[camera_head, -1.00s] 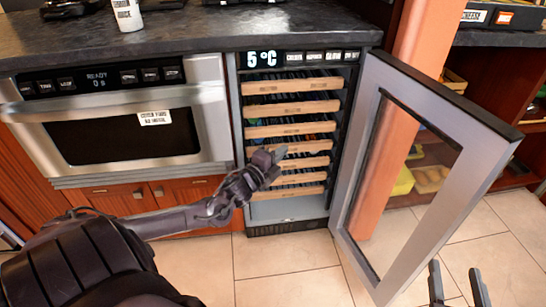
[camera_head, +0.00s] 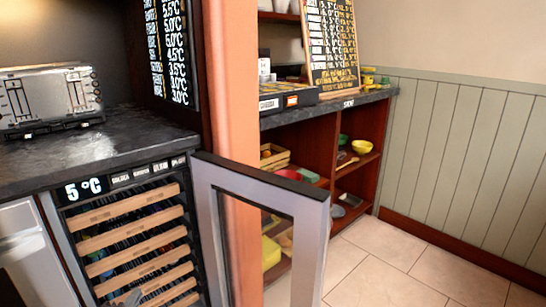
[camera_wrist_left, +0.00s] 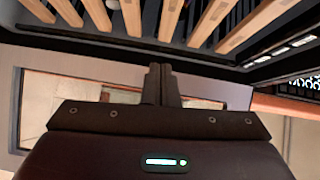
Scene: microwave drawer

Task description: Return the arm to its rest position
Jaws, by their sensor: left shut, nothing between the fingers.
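My left gripper (camera_wrist_left: 162,84) shows in the left wrist view with its two fingers together and nothing between them. The rest of the left arm is out of the head view. The cooler's door (camera_head: 309,235) stands open to the right. My right gripper is not in view.
A toaster (camera_head: 50,97) stands on the dark counter (camera_head: 90,151) at left. An orange post (camera_head: 231,120) rises behind the door. Shelves (camera_head: 360,175) with bowls and boxes stand behind. The tiled floor (camera_head: 390,270) at right is clear.

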